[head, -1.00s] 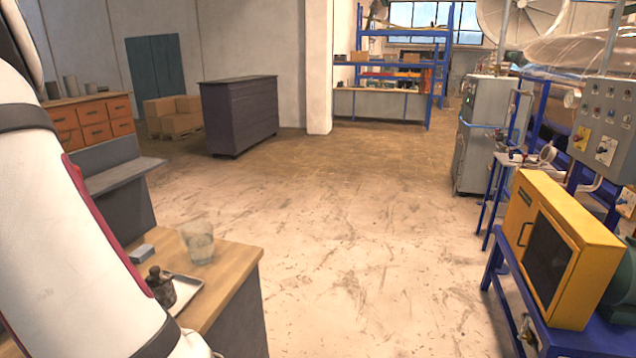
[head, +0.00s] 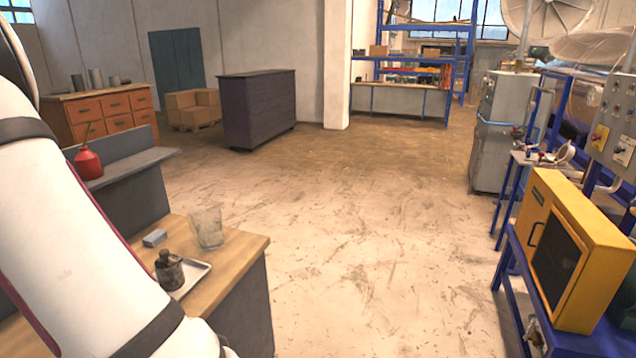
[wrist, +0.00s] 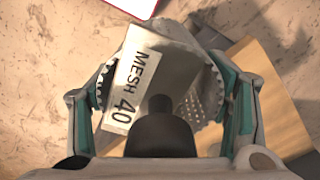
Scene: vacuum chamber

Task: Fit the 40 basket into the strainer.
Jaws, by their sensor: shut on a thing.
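My gripper (wrist: 168,90) is shut on the 40 basket (wrist: 188,72) in the wrist view, with one finger at each side. The basket is a grey metal cup with a perforated wall and a white label reading MESH 40. A dark cylinder stands in front of its lower part, and I cannot tell what it belongs to. In the head view my gripper and the basket are out of sight, and only my white arm shows at left. I cannot make out the strainer in either view.
A wooden-topped bench (head: 240,249) at lower left holds a glass beaker (head: 208,228), a small grey block (head: 155,238), and a dark bottle (head: 168,268) on a tray (head: 199,275). A red oil can (head: 88,163) stands behind. A yellow cabinet (head: 590,235) is at right. Open floor lies between.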

